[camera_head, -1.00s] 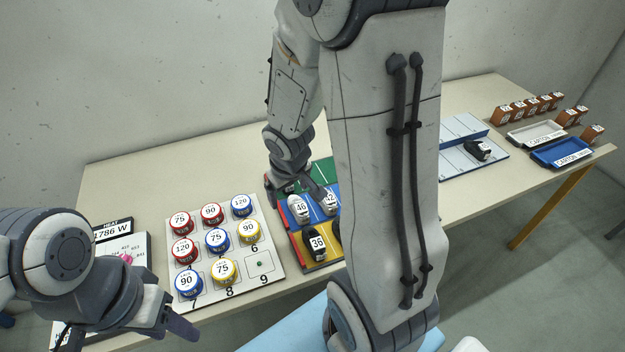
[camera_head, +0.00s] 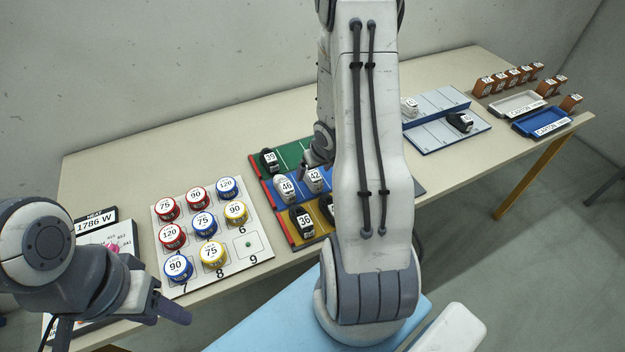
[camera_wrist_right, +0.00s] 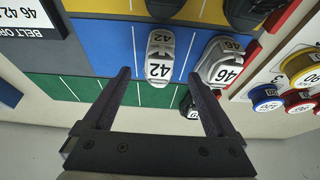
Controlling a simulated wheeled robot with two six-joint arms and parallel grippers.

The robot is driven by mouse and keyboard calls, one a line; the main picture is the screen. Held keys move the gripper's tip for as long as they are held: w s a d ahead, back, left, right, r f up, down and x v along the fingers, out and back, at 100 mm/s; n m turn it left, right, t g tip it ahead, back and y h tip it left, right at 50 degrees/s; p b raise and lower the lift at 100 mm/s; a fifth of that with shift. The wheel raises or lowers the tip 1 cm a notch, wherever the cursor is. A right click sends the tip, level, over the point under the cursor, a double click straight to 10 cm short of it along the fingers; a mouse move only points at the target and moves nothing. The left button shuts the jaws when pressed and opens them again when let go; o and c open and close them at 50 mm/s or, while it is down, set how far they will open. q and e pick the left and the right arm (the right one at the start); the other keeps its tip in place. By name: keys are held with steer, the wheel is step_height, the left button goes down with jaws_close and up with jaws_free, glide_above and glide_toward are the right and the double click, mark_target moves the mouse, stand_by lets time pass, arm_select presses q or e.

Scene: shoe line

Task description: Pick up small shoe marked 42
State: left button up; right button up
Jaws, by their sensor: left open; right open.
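The small white shoe marked 42 (camera_head: 315,177) stands in the blue row of the coloured rack (camera_head: 292,160), partly hidden by my right arm in the head view. In the right wrist view the shoe marked 42 (camera_wrist_right: 159,56) lies just beyond and between the open fingers of my right gripper (camera_wrist_right: 160,85), apart from them. The white shoe marked 46 (camera_wrist_right: 219,62) stands right beside it there; the head view also shows it (camera_head: 286,187). My left gripper (camera_head: 172,305) is open and empty at the lower left, near the table's front edge.
A black shoe marked 39 (camera_head: 270,158) stands in the green row and a black shoe marked 36 (camera_head: 302,221) in the yellow row. A white board (camera_head: 259,262) with numbered coloured tins lies to the left. A blue-grey tray (camera_head: 425,140) with shoes lies to the right.

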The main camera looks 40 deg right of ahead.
mark_target(313, 172)
steer(key=x, duration=0.4)
steer(key=shift+r, duration=0.1)
jaws_close()
